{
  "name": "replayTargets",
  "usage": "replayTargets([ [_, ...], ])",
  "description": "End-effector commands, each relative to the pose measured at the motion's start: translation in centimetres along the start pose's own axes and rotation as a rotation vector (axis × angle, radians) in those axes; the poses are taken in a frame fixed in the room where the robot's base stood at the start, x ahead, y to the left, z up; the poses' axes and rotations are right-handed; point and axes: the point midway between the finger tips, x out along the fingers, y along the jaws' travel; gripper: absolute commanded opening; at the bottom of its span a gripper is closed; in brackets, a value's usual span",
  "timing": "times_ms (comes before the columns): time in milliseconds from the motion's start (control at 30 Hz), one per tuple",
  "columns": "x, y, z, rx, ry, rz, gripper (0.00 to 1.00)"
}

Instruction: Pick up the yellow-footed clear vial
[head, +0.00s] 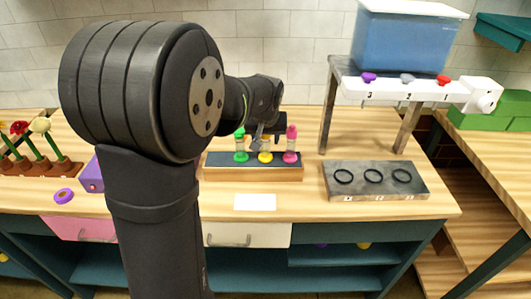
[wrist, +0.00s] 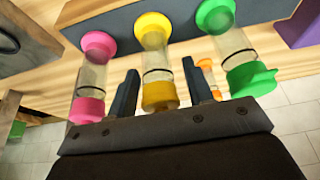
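The clear vial with a yellow foot (wrist: 152,30) and yellow cap stands between the pink-footed vial (wrist: 91,80) and the green-footed vial (wrist: 232,45). Its clear body has a dark ring around it. My gripper (wrist: 158,70) is open, with one finger on each side of the yellow-footed vial and a visible gap at both sides. The cap is close to my gripper's palm. In the head view the yellow foot (head: 265,157) shows on the wooden rack, while my gripper (head: 262,135) hides the vial's upper part.
The pink and green vials stand close outside my fingers. A white card (head: 255,202) lies before the rack (head: 253,173). A grey plate with black rings (head: 375,180) lies right, beside a stand with a blue tank (head: 405,42). A flower holder (head: 35,165) is at left.

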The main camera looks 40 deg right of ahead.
Motion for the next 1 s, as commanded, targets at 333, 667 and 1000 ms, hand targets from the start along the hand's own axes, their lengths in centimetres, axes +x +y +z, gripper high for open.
replayTargets([
  [333, 0.0, 0.0, 0.0, 0.000, 0.000, 0.000, 0.00],
  [667, -0.2, 0.0, -0.1, 0.000, 0.002, 0.001, 0.00],
  [1000, -2.8, 0.0, -1.2, 0.000, 0.004, 0.001, 0.00],
])
